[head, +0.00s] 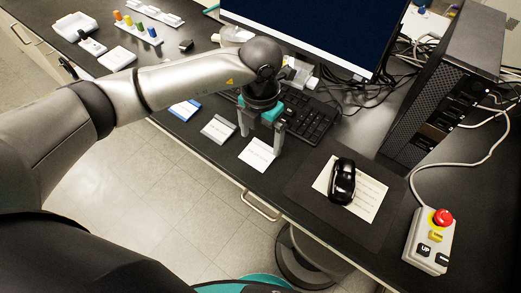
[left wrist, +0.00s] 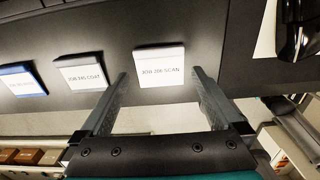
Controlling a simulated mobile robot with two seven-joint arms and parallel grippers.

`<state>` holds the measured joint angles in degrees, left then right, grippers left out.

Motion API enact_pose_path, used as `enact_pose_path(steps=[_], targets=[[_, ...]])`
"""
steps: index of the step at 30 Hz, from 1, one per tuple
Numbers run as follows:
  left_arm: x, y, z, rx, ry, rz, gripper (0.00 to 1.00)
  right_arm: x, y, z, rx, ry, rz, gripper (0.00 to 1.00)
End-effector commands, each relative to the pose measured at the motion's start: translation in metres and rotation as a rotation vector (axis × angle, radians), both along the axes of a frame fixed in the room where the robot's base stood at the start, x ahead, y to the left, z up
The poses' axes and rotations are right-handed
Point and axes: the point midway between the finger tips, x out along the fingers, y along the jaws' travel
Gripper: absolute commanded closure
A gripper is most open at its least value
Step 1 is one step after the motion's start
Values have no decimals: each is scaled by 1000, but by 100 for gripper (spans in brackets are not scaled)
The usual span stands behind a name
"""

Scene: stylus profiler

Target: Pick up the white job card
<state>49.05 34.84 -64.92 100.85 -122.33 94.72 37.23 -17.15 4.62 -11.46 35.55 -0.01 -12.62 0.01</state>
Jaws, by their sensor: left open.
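The white job card (head: 257,154) lies flat near the front edge of the black bench. In the left wrist view the white job card (left wrist: 160,66) reads "JOB 286 SCAN" and sits just beyond and between the fingertips. My left gripper (head: 261,138) points down over the bench beside the keyboard, with its fingers close to the card. In the left wrist view my left gripper (left wrist: 160,76) is open and empty, one finger toward each side of the card. I cannot tell the exact height of the fingertips. My right gripper is not in view.
A grey-edged card (head: 218,130) and a blue-edged card (head: 185,110) lie to the left. The keyboard (head: 308,118) is just behind. To the right are a black mouse (head: 342,181) on a paper sheet and a control box (head: 428,240) with a red button.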

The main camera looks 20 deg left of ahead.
Motion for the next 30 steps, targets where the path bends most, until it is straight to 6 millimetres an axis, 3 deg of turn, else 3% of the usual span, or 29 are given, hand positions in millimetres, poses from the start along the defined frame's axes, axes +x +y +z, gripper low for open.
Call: enact_pose_path(steps=[6,15,30], targets=[[-1,0,-32,0,4,0,0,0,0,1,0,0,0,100],[0,0,-38,-1,1,0,0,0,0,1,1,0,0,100],[0,0,-37,-1,1,0,55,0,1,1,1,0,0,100]])
